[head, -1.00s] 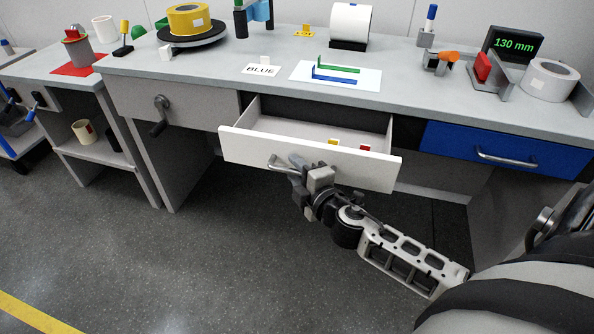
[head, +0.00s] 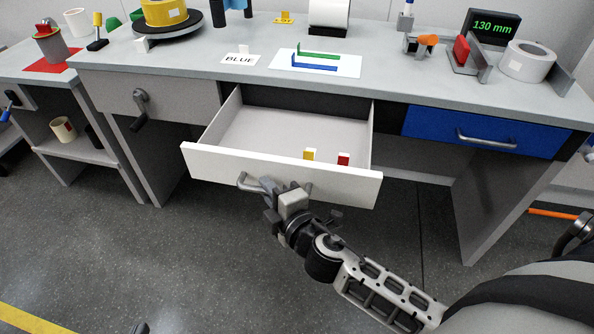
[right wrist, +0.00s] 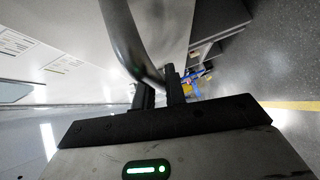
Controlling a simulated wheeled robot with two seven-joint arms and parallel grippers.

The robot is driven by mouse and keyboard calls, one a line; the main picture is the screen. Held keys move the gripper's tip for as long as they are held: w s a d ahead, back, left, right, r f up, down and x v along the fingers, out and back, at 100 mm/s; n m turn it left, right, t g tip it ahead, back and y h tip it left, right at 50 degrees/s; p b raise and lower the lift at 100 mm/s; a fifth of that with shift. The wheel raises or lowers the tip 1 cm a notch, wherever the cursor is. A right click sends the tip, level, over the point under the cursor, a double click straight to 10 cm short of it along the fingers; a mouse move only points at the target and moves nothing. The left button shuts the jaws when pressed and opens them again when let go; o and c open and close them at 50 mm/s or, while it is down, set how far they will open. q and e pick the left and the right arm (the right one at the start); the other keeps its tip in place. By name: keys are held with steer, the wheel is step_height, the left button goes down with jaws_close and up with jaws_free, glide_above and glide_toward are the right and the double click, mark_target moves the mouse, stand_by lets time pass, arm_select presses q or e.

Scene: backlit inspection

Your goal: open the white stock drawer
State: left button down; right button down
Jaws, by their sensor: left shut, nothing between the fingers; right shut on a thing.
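The white stock drawer (head: 250,172) stands pulled well out from under the bench in the head view, and its inside shows. Its curved metal handle (head: 243,181) is on the front panel. My right gripper (head: 268,187) is shut on this handle. In the right wrist view the handle (right wrist: 130,40) runs down between the fingers of my right gripper (right wrist: 165,78). A yellow block (head: 309,154) and a red block (head: 344,159) are inside the drawer near its front. Only a tip of my left gripper (head: 140,328) shows at the bottom edge, away from the drawer.
A closed blue drawer (head: 485,133) is to the right, and a grey front with a dark crank handle (head: 140,100) to the left. The bench top (head: 400,75) holds a BLUE card, a tape roll and a 130 mm display. The floor before the drawer is clear.

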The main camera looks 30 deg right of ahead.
steer(key=shift+s, duration=0.1)
steer(key=c, duration=1.5)
jaws_free()
steer(key=shift+o, duration=0.2)
